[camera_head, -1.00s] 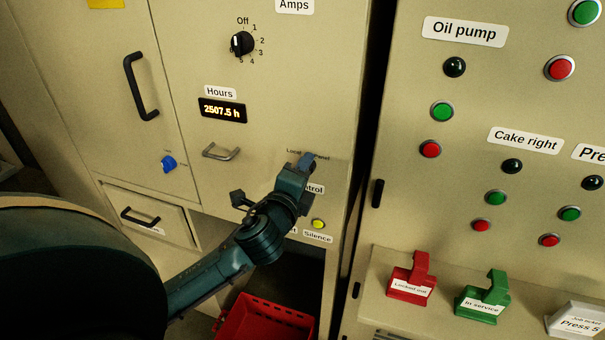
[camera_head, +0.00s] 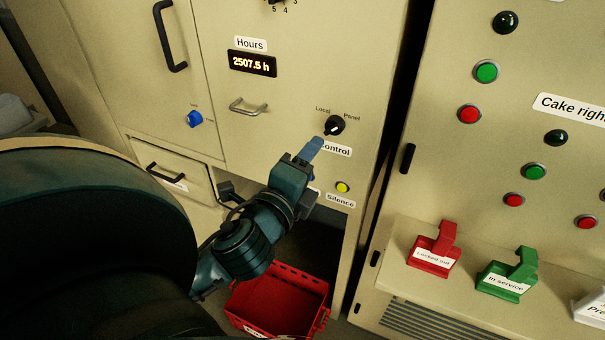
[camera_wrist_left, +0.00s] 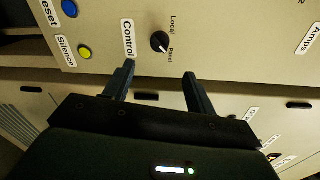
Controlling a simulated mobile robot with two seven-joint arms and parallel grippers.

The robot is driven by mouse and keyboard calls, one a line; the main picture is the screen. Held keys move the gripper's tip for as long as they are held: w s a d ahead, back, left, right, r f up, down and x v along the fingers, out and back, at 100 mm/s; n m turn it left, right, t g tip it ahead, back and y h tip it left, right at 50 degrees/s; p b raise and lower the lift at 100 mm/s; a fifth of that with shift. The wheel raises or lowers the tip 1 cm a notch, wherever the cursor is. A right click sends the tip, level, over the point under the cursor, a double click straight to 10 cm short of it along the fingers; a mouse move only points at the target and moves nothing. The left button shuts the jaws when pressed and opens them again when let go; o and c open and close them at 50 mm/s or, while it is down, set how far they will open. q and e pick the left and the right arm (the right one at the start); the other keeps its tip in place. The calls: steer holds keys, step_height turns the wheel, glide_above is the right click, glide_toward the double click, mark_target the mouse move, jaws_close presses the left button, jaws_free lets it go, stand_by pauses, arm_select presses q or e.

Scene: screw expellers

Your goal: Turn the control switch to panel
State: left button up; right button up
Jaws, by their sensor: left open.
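The control switch (camera_head: 335,125) is a round black knob with a white mark, on the beige cabinet door above the "Control" label. "Local" is printed at its upper left and "Panel" at its upper right. In the left wrist view the switch (camera_wrist_left: 159,42) shows clear of the fingers, and its white mark appears to point toward "Panel". My left gripper (camera_head: 313,147) is just below and left of the knob in the head view. In the left wrist view the gripper (camera_wrist_left: 158,71) is open and empty, its two fingers apart, with the knob beyond their tips. My right gripper is not in view.
A yellow Silence button (camera_head: 342,187) is below the switch. A red crate (camera_head: 278,300) is below. Red (camera_head: 434,248) and green (camera_head: 508,275) tag holders stand on the ledge at right.

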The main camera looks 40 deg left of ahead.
arm_select(q)
steer(key=shift+p+v, duration=0.65)
steer(key=shift+v, duration=0.45)
